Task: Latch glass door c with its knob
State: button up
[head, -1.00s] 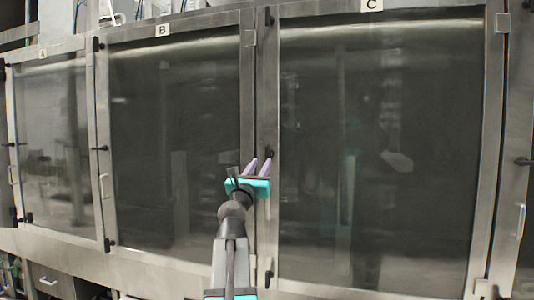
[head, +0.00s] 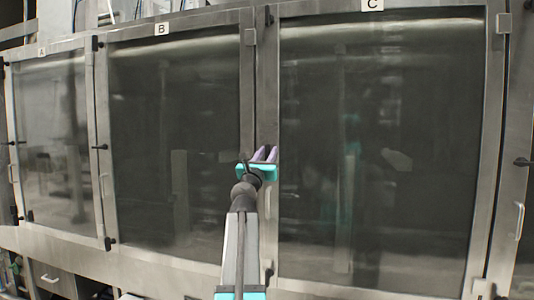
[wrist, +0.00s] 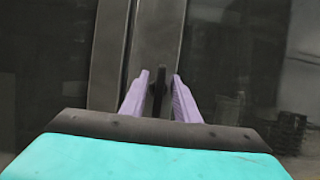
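Glass door c (head: 380,150), under the label C (head: 372,5), is a large dark pane in a steel frame. It looks shut against its frame. My gripper (head: 265,152) has purple fingers and a teal body and is at the steel strip left of this pane. In the wrist view, a black knob (wrist: 158,88) stands upright between the fingertips of my gripper (wrist: 160,77). The fingers are apart, with a narrow gap seen on each side of the knob. In the head view my gripper hides this knob. I cannot tell whether the fingers touch it.
More black knobs sit on the same strip above (head: 269,15) and below (head: 269,272). A pale handle (head: 268,204) is just below my gripper. Door B (head: 175,150) is to the left, door A (head: 50,140) beyond it.

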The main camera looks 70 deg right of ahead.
jog(key=shift+d, duration=0.1)
grip_shut()
jog(key=shift+m+g+b, duration=0.4)
jog(key=shift+m+b, duration=0.3)
jog(key=shift+b, duration=0.05)
jog(key=shift+f+m+g+b, duration=0.1)
jog(key=shift+m+g+b, duration=0.5)
jog(key=shift+m+b, duration=0.55)
jog(key=m+g+b, duration=0.1)
jog(key=m, duration=0.2)
jog(key=m+g+y+b, duration=0.1)
jog(key=m+g+b, duration=0.1)
jog(key=m, duration=0.1)
jog(key=shift+d, duration=0.1)
jog(key=m+g+y+b, duration=0.1)
jog(key=m, duration=0.2)
jog(key=m+g+y+b, duration=0.1)
jog(key=m, duration=0.3)
jog(key=shift+s, duration=0.2)
jog(key=m+y, duration=0.1)
jog(key=m, duration=0.1)
jog(key=m+y, duration=0.1)
jog(key=m, duration=0.2)
jog(key=shift+s+f+m+y, duration=0.15)
jog(key=shift+f+m+y, duration=0.05)
jog(key=shift+m+y, duration=0.15)
